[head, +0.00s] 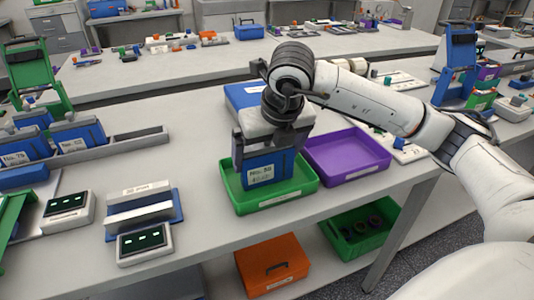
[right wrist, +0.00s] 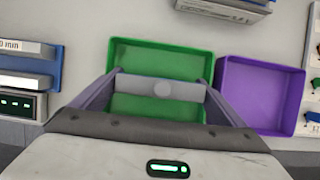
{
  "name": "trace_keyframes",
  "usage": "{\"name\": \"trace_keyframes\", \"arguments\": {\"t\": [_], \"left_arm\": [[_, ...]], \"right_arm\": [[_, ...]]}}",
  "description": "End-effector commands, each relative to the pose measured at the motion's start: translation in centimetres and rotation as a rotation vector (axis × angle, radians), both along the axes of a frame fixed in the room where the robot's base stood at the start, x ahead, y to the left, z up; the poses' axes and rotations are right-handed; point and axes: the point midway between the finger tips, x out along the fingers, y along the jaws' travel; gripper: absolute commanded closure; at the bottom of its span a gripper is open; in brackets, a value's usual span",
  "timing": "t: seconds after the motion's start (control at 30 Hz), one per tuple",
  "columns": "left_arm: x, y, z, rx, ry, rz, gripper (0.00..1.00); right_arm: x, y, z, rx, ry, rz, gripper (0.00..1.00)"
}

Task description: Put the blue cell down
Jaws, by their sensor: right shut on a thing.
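The blue cell (head: 264,172), with a white label reading No. 55, is upright in my right gripper (head: 268,150). The gripper is shut on its grey top, and that grey top (right wrist: 160,88) shows between the fingers in the right wrist view. The cell hangs over or in the green tray (head: 246,204), which also shows in the right wrist view (right wrist: 165,50). I cannot tell whether its bottom touches the tray floor. My left gripper is not in view.
A purple tray (head: 350,157) stands right beside the green tray. A blue box (head: 240,95) is behind it. A cycler unit with a display (head: 144,242) is at the left. A rack with more blue cells (head: 75,134) stands further left. The bench front edge is close to the green tray.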

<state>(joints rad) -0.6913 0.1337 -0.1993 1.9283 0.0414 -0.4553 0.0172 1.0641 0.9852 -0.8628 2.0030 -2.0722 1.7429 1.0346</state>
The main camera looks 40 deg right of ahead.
Motion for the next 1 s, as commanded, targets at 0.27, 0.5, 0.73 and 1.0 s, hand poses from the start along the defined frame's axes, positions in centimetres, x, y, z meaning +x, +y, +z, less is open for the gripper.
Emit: {"name": "trace_keyframes", "arguments": {"t": [0.27, 0.5, 0.73, 1.0], "left_arm": [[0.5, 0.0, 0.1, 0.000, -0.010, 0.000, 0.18], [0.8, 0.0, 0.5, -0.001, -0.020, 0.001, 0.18], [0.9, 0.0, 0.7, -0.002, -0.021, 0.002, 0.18], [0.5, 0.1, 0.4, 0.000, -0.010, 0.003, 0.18]], "right_arm": [[0.1, 0.0, 0.0, 0.001, -0.007, -0.001, 0.51], [0.0, 0.0, -0.1, 0.001, -0.001, 0.000, 0.00], [-0.2, 0.1, 1.1, 0.003, -0.005, 0.001, 0.00], [-2.3, 0.6, 6.4, 0.001, -0.007, 0.002, 0.00]]}}
